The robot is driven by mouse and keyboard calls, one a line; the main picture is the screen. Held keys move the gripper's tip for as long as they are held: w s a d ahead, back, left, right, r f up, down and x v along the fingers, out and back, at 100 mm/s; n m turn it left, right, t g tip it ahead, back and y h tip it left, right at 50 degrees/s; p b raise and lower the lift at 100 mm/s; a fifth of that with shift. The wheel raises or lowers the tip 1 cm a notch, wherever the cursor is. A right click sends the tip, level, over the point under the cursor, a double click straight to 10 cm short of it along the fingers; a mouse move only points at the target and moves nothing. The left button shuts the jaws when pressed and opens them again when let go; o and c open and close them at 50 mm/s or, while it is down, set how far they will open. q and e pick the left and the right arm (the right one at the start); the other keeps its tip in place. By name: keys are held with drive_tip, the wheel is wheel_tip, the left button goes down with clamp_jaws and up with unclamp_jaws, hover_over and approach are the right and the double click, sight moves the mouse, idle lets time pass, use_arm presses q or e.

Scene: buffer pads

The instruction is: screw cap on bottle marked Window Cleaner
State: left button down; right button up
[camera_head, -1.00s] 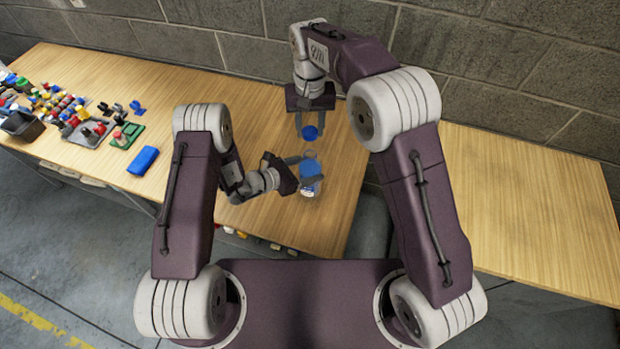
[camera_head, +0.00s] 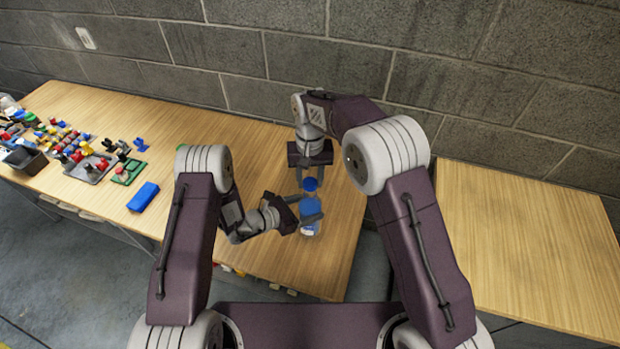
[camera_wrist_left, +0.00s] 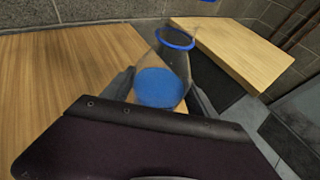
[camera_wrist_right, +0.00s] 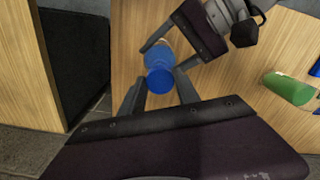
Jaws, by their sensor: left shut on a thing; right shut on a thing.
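A clear bottle (camera_head: 310,228) with blue contents and a pale label stands roughly upright above the table's right part. My left gripper (camera_head: 309,217) is shut around its body from the left. In the left wrist view the bottle (camera_wrist_left: 160,88) shows a blue liquid surface and a blue ring higher up. My right gripper (camera_head: 310,181) points down and is shut on a blue cap (camera_head: 310,184), directly over the bottle's neck. The cap also shows between its fingers in the right wrist view (camera_wrist_right: 159,81). Whether cap and neck touch is unclear. The label's writing is unreadable.
A blue box (camera_head: 143,197), a green board (camera_head: 129,172) and a grey board (camera_head: 88,168) with small parts lie left on the table. A green bottle (camera_wrist_right: 289,89) shows in the right wrist view. A second table (camera_head: 530,250) is at the right, past a gap.

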drive_tip(key=shift+f, duration=0.9)
drive_tip(key=shift+f, duration=0.55)
drive_tip(key=m, duration=1.2)
drive_tip(key=shift+m, duration=0.3)
drive_tip(key=m, duration=0.9)
drive_tip(key=shift+w, duration=0.1)
drive_tip(key=m, duration=0.7)
drive_tip(key=shift+m, duration=0.4)
